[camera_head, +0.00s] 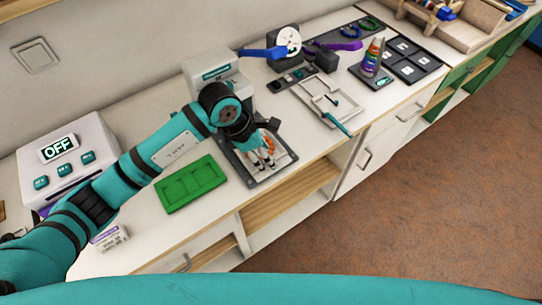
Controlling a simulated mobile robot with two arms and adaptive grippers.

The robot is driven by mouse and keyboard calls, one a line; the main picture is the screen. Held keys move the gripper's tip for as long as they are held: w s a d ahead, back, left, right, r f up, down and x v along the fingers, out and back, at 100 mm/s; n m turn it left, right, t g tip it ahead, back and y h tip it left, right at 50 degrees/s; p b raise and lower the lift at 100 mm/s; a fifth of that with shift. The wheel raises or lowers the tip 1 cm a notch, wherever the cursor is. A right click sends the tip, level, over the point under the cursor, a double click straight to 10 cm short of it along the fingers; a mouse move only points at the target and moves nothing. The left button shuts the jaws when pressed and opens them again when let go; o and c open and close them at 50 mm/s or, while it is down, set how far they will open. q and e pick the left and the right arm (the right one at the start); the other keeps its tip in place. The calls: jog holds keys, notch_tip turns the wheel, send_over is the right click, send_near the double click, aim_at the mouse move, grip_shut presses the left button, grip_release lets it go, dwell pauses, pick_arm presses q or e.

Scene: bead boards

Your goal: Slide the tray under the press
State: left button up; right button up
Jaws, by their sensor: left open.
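A dark-rimmed tray (235,168) with a light inside lies on the counter in the middle of the camera_head view. My left gripper (264,162) is above it, fingers apart and pointing down. Something orange shows in or over the tray beside the fingers; I cannot tell if they touch it. A white machine with a teal label (213,73), perhaps the press, stands behind my wrist, its lower part partly hidden. My right gripper is not in view.
A green board (190,184) lies left of the tray. A white box (82,150) reading OFF stands at far left. A clipboard-like holder (324,98), a coloured cone (373,58) and dark boards (408,64) are to the right. The counter's front edge is close to the tray.

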pick_arm(q)
jog(key=x, duration=0.3)
jog(key=shift+d+f, duration=0.1)
jog(key=shift+f, duration=0.15)
jog(key=shift+d+f, duration=0.1)
jog(key=shift+f, duration=0.15)
grip_shut()
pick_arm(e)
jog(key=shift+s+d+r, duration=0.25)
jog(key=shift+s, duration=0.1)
